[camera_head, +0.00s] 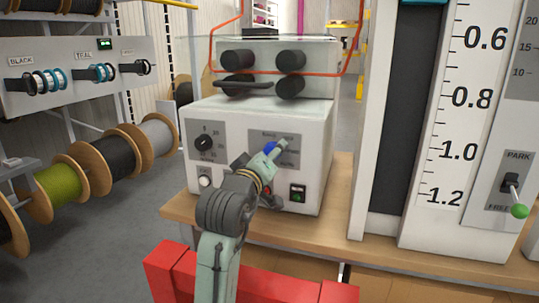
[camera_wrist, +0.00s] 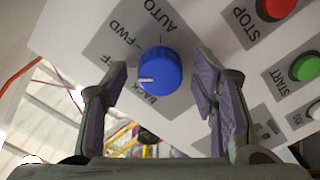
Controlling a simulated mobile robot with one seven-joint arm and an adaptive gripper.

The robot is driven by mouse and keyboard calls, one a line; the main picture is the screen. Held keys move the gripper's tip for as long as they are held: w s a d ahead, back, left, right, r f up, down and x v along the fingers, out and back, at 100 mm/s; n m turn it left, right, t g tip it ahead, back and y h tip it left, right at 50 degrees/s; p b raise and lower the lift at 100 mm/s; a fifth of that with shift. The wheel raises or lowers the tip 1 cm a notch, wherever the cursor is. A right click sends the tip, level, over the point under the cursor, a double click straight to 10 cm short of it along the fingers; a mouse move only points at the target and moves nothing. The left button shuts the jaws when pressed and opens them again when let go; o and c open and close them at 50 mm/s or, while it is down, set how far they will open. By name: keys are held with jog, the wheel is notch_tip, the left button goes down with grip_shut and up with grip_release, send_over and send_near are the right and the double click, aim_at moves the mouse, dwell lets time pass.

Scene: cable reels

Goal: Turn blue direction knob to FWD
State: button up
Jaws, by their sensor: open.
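The blue knob (camera_wrist: 160,72) sits on a grey label plate (camera_wrist: 190,35) of the white machine. Its white pointer line faces left in the wrist view. AUTO and FWD are printed above and upper left of it, a partly hidden label ending in F is left, and BACK is just below. I cannot tell exactly which mark the pointer meets. My gripper (camera_wrist: 159,76) is open, one finger on each side of the knob, with gaps visible. In the head view, the knob (camera_head: 270,148) is partly hidden behind my gripper (camera_head: 268,156).
A red STOP button (camera_wrist: 275,8) and green START button (camera_wrist: 306,68) lie right of the knob in the wrist view. Black rollers (camera_head: 237,60) and an orange cable (camera_head: 213,45) are above. Cable reels (camera_head: 113,155) stand left.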

jog(key=shift+c, duration=0.6)
jog(key=c, duration=1.1)
